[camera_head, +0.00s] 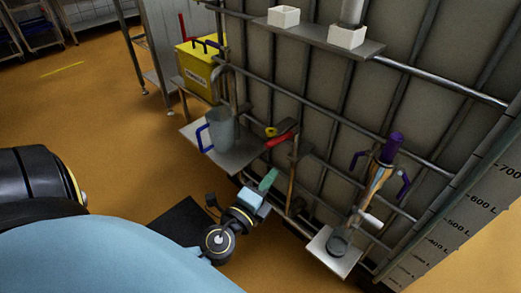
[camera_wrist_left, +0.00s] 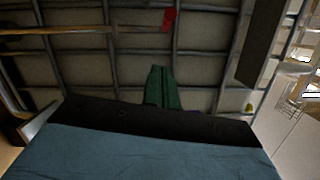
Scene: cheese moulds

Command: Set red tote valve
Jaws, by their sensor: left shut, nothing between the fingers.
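The red valve handle (camera_head: 281,140) is on the caged tote (camera_head: 345,90) in the head view, just right of the grey jug. A red piece (camera_wrist_left: 169,19) shows at the top of the left wrist view, in front of the tote's bars. My left gripper (camera_head: 268,179) has green fingertips and is shut and empty. It is below the red handle and apart from it. In the left wrist view its green fingers (camera_wrist_left: 163,88) are together, below the red piece. My right gripper is not in view.
A shelf (camera_head: 243,158) holds a grey jug (camera_head: 221,130) with a blue handle. A yellow box (camera_head: 196,72) stands behind it. A purple-topped tool (camera_head: 392,147) is at the right, above a small white shelf (camera_head: 322,258). White cups stand on an upper shelf (camera_head: 310,37). Orange floor is open at left.

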